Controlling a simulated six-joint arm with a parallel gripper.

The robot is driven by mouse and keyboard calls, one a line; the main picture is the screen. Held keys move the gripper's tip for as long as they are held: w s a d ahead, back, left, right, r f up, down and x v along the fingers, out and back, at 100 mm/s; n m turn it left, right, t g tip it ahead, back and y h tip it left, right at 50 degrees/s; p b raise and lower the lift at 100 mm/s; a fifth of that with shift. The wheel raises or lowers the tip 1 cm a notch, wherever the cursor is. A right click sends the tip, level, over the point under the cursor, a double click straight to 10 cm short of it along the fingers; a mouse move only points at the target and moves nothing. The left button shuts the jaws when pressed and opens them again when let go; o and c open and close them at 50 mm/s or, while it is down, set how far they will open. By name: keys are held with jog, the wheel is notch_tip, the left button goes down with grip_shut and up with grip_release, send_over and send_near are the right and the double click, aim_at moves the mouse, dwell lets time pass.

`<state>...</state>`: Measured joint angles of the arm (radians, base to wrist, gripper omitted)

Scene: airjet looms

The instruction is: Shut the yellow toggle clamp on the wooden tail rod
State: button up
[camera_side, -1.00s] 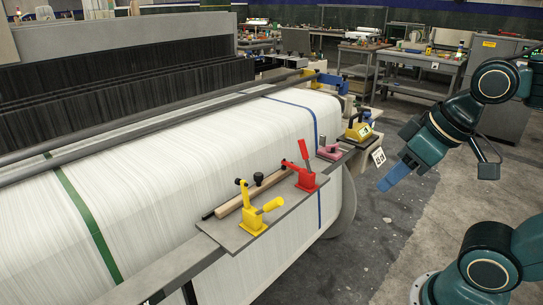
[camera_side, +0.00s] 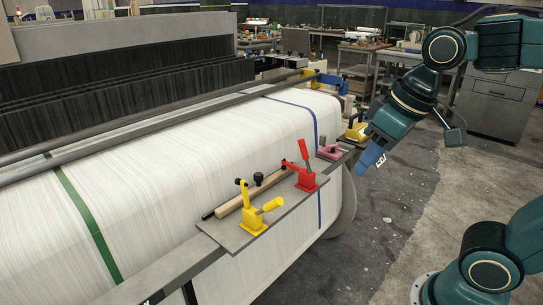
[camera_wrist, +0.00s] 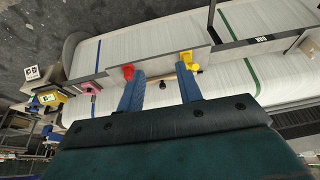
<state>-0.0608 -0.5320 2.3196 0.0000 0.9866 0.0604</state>
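The yellow toggle clamp (camera_side: 254,216) stands on a grey plate at the front of the loom. Its arm is upright with a black tip raised, and its handle sticks out to the right. It also shows in the wrist view (camera_wrist: 190,61), beyond my right-hand finger. The wooden tail rod (camera_side: 236,202) lies on the plate behind the clamp, with a dark end at left. My gripper (camera_side: 371,160) is in the air to the right of the plate, well apart from the clamp. In the wrist view its two blue fingers (camera_wrist: 160,70) are spread and empty.
A red toggle clamp (camera_side: 306,180) stands right of the yellow one, handle upright. A black knob (camera_side: 258,178) rises behind the rod. A pink item (camera_side: 329,152) and a yellow-black device (camera_side: 357,130) sit farther along the rail.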

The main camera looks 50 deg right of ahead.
jog(key=w+a+g, duration=0.2)
jog(key=w+a, duration=0.1)
jog(key=w, duration=0.5)
jog(key=g, duration=0.2)
send_over(268, 207)
jog(key=s, duration=0.2)
jog(key=shift+d+f, duration=0.25)
jog(key=shift+f, duration=0.2)
jog(key=shift+d+f, duration=0.2)
jog(key=shift+f, duration=0.25)
jog(key=shift+f, duration=0.2)
jog(key=shift+f, duration=4.15)
jog(key=shift+f, duration=0.1)
jog(key=c, duration=0.7)
